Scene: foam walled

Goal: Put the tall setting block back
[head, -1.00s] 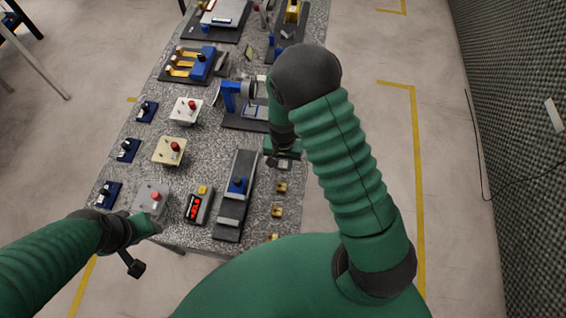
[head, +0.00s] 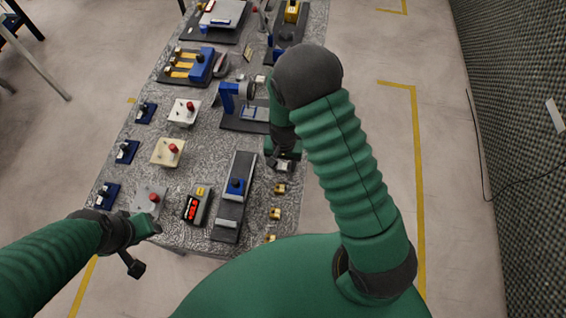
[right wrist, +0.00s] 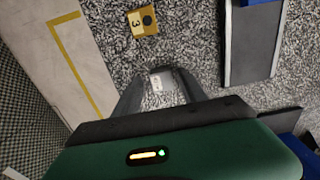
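My right gripper (right wrist: 161,83) points down over the granite table, with its two fingers apart. A small pale grey block (right wrist: 161,80) with a marked face sits between the fingertips. It may be the tall setting block, but its height does not show. I cannot tell whether the fingers touch it. In the head view the block (head: 285,166) shows just below the right gripper (head: 275,160), at the table's right edge. My left gripper (head: 140,245) is at the table's near left corner, and its fingers do not show clearly.
A yellow piece marked 3 (right wrist: 143,22) lies close to the right gripper, first of several small yellow pieces (head: 280,188). Left of them is a dark rail (head: 229,213) with a blue slider. A blue stand (head: 230,97) rises behind.

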